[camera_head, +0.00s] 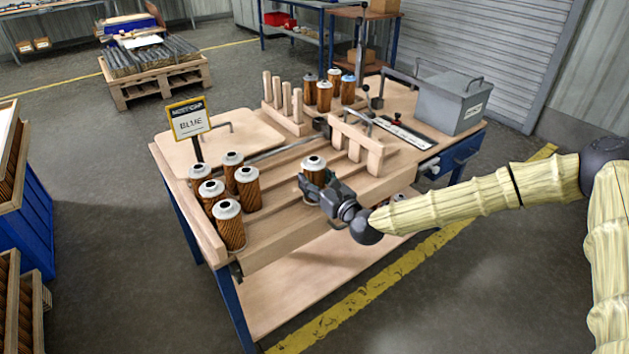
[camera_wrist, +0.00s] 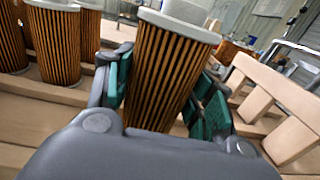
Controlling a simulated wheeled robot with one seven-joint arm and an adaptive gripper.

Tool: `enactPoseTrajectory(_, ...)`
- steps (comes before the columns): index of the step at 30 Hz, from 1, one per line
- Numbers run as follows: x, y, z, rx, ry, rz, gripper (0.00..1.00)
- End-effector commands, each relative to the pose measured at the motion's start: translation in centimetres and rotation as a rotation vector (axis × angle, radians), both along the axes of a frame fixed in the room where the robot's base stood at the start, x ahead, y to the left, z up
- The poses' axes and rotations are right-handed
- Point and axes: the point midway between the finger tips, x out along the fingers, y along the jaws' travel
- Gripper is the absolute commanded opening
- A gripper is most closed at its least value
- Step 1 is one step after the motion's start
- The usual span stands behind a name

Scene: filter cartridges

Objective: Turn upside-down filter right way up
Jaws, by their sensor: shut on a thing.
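My gripper (camera_head: 318,184) is shut on a filter (camera_head: 314,163) with a ribbed brown body and a pale cap with a dark hole on top. In the wrist view its ribbed body (camera_wrist: 165,75) stands between the green finger pads of my gripper (camera_wrist: 165,105), pale end up and slightly tilted in the picture. Its lower end is hidden by my gripper, so I cannot tell whether it touches the bench. Several more filters (camera_head: 247,190) stand at the left of the bench with pale ends up; some also show in the wrist view (camera_wrist: 55,45).
A wooden rack with slats (camera_head: 356,145) stands close right of the held filter. Behind are wooden pegs (camera_head: 284,100) and several filters (camera_head: 324,97). A grey box (camera_head: 449,104) sits at the right.

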Motion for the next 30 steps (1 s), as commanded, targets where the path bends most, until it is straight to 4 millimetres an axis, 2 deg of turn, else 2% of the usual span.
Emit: enactPoseTrajectory(30, 0.00, 0.00, -0.65, 0.000, 0.000, 0.000, 0.27)
